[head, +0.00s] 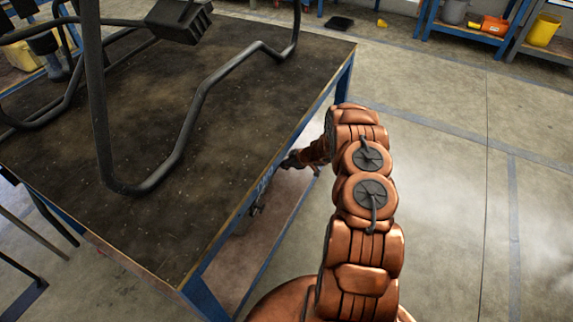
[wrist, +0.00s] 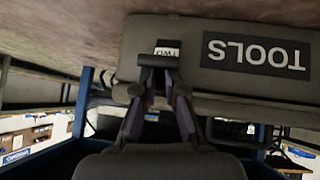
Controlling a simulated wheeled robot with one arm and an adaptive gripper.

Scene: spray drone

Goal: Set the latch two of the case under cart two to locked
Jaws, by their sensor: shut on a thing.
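The case (wrist: 215,85) is dark grey with an upside-down TOOLS label and fills the upper right of the wrist view. A small label reading TWO, also upside down (wrist: 166,51), marks its latch two (wrist: 158,61). My gripper (wrist: 158,78) is at that latch, its fingertips closed on it just below the label. The fingers hide most of the latch, so its setting cannot be read. In the head view, my gripper (head: 292,160) reaches in at the side of cart two (head: 264,181), whose edge carries the mark TWO. The case is mostly hidden under the cart top there.
Bent black tubing (head: 190,130) and a black box (head: 179,19) lie on the cart's worn top. Blue cart legs (wrist: 82,100) stand left of the case in the wrist view. Shelves (head: 480,35) stand far right; the floor (head: 460,180) right of my arm is clear.

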